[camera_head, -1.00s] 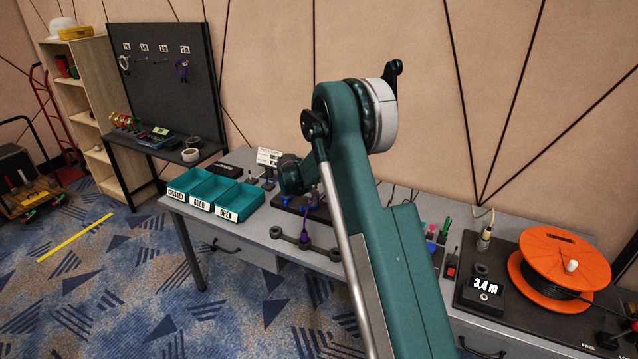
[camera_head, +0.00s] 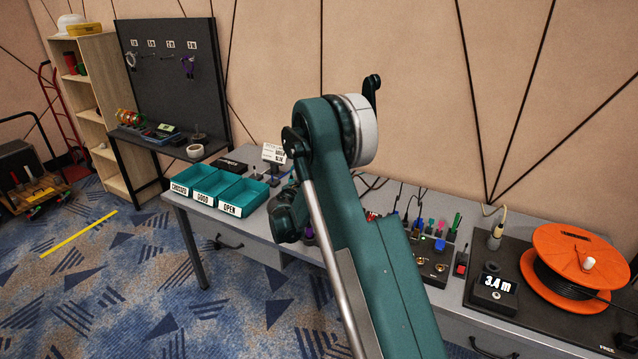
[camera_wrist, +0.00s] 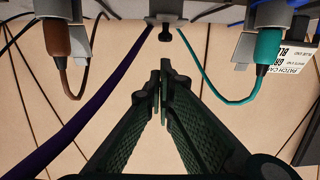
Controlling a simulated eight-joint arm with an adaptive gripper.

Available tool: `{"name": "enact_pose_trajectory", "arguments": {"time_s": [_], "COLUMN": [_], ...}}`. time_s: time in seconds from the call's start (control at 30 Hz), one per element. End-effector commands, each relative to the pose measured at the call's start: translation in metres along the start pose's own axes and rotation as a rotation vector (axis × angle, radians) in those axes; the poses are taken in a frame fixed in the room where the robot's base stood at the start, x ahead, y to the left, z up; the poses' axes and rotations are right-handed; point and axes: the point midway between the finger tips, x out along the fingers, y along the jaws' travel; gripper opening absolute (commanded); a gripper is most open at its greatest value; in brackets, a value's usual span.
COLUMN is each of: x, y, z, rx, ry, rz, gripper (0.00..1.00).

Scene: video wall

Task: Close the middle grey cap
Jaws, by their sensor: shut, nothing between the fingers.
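In the wrist view my gripper (camera_wrist: 161,72) is shut and empty, with its two dark green fingers together. A small grey part (camera_wrist: 166,20) with a dark stub sits at the top centre, just beyond and apart from my fingertips. It appears to be the middle grey cap; whether it is open or closed I cannot tell. A brown plug (camera_wrist: 58,40) with a cable sits at a grey holder on the left, and a teal plug (camera_wrist: 267,48) at another on the right. In the head view my arm hides the fingers and this part of the bench.
A purple cable (camera_wrist: 112,92) runs close by on the left in the wrist view. In the head view, teal bins (camera_head: 241,193) stand left of my arm. An orange cable reel (camera_head: 572,262) and a length display (camera_head: 495,290) stand to the right.

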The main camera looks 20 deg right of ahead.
Motion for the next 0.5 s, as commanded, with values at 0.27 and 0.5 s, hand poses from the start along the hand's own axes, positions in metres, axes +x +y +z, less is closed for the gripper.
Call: {"name": "enact_pose_trajectory", "arguments": {"time_s": [0.27,0.5], "x": [-0.009,-0.020], "y": [-0.001,-0.001], "z": [0.009,0.023], "rx": [0.000,0.000], "ry": [-0.001,-0.002], "rz": [-0.001,-0.001], "gripper": [0.00,0.00]}}
